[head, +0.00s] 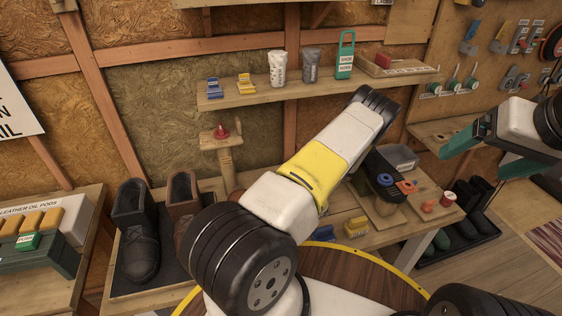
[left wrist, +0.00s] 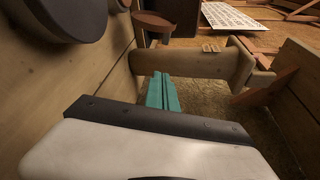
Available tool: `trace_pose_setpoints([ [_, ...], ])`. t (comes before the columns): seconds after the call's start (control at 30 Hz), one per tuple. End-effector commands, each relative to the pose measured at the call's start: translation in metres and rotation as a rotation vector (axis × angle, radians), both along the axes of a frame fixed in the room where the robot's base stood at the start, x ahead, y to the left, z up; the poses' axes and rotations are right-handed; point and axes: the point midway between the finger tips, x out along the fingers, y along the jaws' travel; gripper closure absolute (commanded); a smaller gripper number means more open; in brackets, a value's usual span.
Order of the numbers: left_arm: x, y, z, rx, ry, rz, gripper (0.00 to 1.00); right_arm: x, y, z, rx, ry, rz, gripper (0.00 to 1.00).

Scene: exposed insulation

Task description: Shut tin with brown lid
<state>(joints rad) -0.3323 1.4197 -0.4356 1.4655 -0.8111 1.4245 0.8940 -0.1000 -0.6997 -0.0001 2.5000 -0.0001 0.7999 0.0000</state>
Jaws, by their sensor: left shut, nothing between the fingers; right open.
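I cannot make out a tin with a brown lid for sure in the head view; my left arm covers part of the workbench (head: 395,226). In the left wrist view, a brown disc (left wrist: 152,20) shows at the top beside a dark rounded thing (left wrist: 180,14); I cannot tell whether these are the lid and tin. My left gripper (left wrist: 163,92) shows there as teal fingers, shut and empty, below the disc and near a wooden post-like piece (left wrist: 190,65). My right gripper (head: 474,163) is open and empty at the right in the head view, apart from the bench.
A shelf (head: 330,86) holds pouches, a green shoe horn tag (head: 345,55) and small blocks. Boots (head: 137,232) stand on a tray at left.

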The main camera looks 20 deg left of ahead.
Motion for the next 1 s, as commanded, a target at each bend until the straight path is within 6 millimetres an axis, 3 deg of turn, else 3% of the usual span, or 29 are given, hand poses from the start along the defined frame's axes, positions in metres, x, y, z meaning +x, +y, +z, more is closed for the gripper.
trace_pose_setpoints([
  [0.23,-0.001,0.006,-0.012,0.059,0.013,-0.033,1.00,0.000,0.000,0.000,0.000,0.000,0.000,0.15],
  [0.37,-0.006,0.019,-0.013,0.059,0.014,-0.031,1.00,0.000,0.000,0.000,0.000,0.000,0.000,0.15],
  [0.77,-0.037,0.096,-0.020,0.057,0.015,-0.029,1.00,0.000,0.000,0.000,0.000,0.000,0.000,0.15],
  [1.0,-0.059,0.076,-0.012,0.054,0.013,-0.033,1.00,0.000,0.000,0.000,0.000,0.000,0.000,0.15],
])
